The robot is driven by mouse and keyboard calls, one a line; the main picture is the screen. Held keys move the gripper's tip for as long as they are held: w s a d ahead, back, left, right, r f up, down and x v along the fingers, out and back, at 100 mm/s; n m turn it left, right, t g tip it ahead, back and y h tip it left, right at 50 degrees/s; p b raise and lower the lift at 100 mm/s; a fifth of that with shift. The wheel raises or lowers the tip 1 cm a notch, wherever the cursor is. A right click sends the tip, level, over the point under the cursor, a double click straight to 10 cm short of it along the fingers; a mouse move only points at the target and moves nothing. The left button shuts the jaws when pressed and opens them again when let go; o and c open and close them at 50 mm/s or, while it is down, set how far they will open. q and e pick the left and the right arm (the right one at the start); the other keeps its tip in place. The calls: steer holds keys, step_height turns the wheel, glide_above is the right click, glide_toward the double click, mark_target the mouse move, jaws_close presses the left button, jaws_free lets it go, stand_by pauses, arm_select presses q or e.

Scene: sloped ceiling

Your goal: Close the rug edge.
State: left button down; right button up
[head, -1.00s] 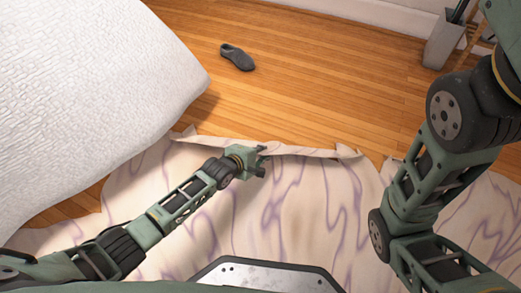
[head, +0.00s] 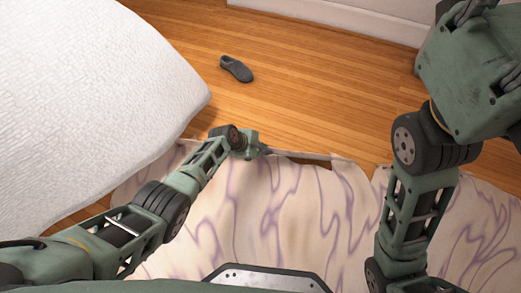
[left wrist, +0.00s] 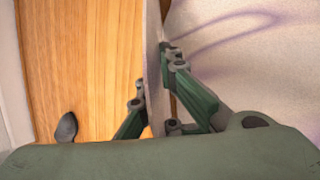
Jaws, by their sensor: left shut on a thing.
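The rug (head: 290,205) is cream with purple veins and covers the floor in front of me. Its far edge (head: 318,157) is raised in a fold, with a dark gap along part of it. My left gripper (head: 265,150) is shut on this edge. In the left wrist view the fingers (left wrist: 156,72) stand on both sides of the upright rug edge (left wrist: 153,35), with wood floor on one side and rug on the other. My right arm is raised at the right, and its fingertips are not visible.
A white textured bed or cushion (head: 90,95) fills the left side, close to my left arm. A dark shoe (head: 236,69) lies on the wood floor (head: 310,85) beyond the rug. A white baseboard (head: 360,18) runs along the back. The floor beyond the edge is otherwise clear.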

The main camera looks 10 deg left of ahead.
arm_select(q)
steer(key=shift+w+a+r, duration=0.1)
steer(key=shift+w+r, duration=0.15)
steer(key=shift+w, duration=0.1)
steer(key=shift+w+r, duration=0.1)
steer(key=shift+w, duration=0.05)
steer(key=c, duration=2)
jaws_free()
steer(key=shift+v, duration=5.9)
